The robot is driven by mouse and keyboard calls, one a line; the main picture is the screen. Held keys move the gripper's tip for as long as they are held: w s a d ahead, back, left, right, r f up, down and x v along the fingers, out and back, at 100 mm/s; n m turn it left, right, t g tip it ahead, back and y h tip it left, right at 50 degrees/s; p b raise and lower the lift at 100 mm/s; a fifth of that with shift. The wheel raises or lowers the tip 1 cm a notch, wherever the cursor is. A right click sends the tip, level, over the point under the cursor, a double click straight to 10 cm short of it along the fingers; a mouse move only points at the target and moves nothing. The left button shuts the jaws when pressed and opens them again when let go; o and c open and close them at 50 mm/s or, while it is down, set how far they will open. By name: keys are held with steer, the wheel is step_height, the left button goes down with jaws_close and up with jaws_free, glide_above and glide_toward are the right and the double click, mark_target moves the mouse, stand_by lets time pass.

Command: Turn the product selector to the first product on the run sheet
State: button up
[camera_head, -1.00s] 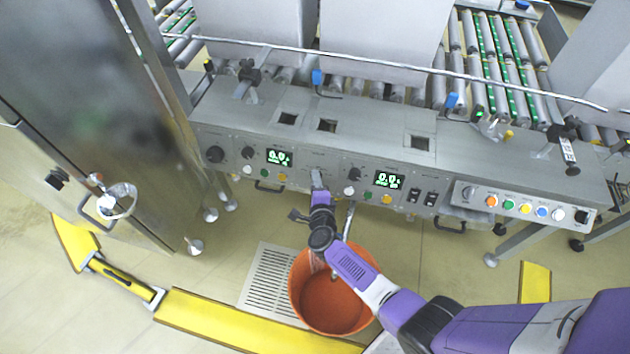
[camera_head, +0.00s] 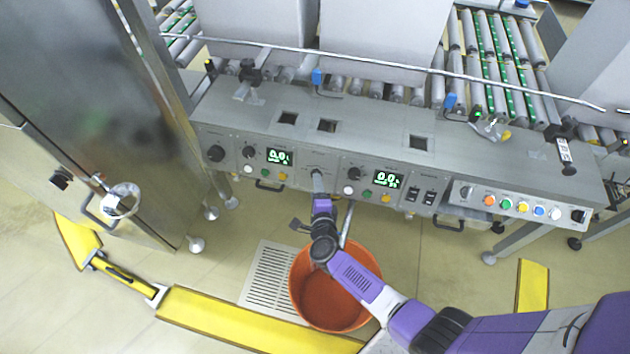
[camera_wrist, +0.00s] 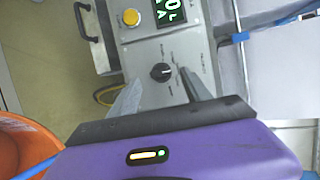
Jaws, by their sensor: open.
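A small black selector knob (camera_wrist: 162,72) with a pale pointer line sits on a grey panel in the wrist view. Fine markings around it are too small to read. My gripper (camera_wrist: 162,84) is open, with one pale finger on each side of the knob in that view; I see no clear contact. In the head view my gripper (camera_head: 318,182) is at the middle panel between two lit displays and largely hides the knob there. I cannot make out a readable run sheet.
The left display (camera_head: 279,157) and right display (camera_head: 388,179) have coloured buttons below them. An orange bucket (camera_head: 335,285) stands on the floor under my arm. A button box (camera_head: 522,206) is at the right. A black handle (camera_wrist: 86,22) shows in the wrist view.

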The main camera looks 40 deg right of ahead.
steer(key=shift+p+v, duration=0.4)
steer(key=shift+v, duration=1.7)
steer(key=s+a+r+n+t+y, duration=0.1)
steer(key=a+r+n+t+y, duration=0.15)
steer(key=r+n, duration=0.35)
steer(key=s+a+r+n+t+y, duration=0.1)
steer(key=a+r+n+t, duration=0.3)
steer(key=r, duration=0.3)
steer(key=s+a+r+n+g+y, duration=0.1)
steer(key=s+a+r+n+y, duration=0.1)
steer(key=s+r+n, duration=0.6)
steer(key=s+a+r+n+g+y, duration=0.2)
steer(key=s+r+n, duration=0.6)
steer(key=s, duration=1.2)
steer(key=shift+s+a+r+y, duration=0.25)
steer(key=shift+a+r+y, duration=0.1)
steer(key=shift+a+r, duration=0.8)
